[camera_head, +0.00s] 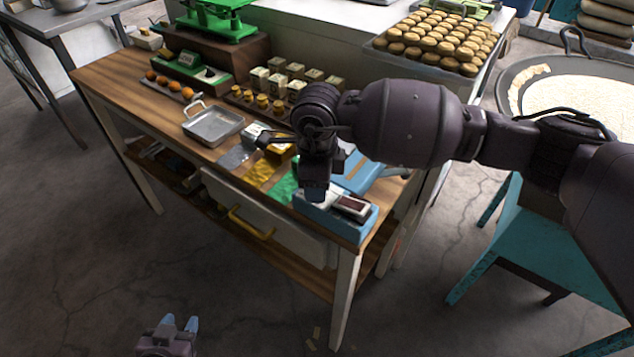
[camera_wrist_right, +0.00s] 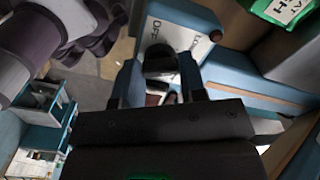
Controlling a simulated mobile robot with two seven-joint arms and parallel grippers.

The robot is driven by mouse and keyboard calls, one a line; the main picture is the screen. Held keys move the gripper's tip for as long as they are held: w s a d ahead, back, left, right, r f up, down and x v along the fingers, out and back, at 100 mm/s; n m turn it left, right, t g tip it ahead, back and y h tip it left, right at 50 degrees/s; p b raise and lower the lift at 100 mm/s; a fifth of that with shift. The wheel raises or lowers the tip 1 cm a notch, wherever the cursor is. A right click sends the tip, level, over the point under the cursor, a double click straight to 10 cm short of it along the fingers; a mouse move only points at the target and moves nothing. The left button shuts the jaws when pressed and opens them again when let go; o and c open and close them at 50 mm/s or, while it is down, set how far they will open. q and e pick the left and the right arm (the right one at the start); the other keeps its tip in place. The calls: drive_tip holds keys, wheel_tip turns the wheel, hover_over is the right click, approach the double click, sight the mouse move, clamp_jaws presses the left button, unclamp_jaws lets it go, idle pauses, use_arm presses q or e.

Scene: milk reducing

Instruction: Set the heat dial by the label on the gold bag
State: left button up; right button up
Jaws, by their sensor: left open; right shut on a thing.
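The gold bag (camera_head: 262,172) lies flat on the wooden table, between a silver bag (camera_head: 235,157) and a green bag (camera_head: 283,188). Its label cannot be read. A blue control box (camera_head: 338,226) stands at the table's near right corner, with a white dial plate and a dark red panel on top. My right gripper (camera_head: 316,194) points down at the plate, shut on the dark heat dial (camera_wrist_right: 160,60), which it hides in the head view. In the right wrist view the white plate (camera_wrist_right: 190,42) shows "OFF" beside the dial. My left gripper (camera_head: 180,324) is open and empty, low over the floor.
A metal pan (camera_head: 213,126) and several small jars (camera_head: 262,100) stand further back on the table. A blue case (camera_head: 372,172) lies behind the control box. A tray of round buns (camera_head: 432,50) and a large pan (camera_head: 580,100) are to the right.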

drive_tip(key=m, duration=0.5)
drive_tip(key=shift+m, duration=0.3)
drive_tip(key=shift+p, duration=0.3)
drive_tip(key=o, duration=0.6)
drive_tip(key=shift+o, duration=0.2)
wheel_tip(320, 180, up, 11)
idle(0.6)
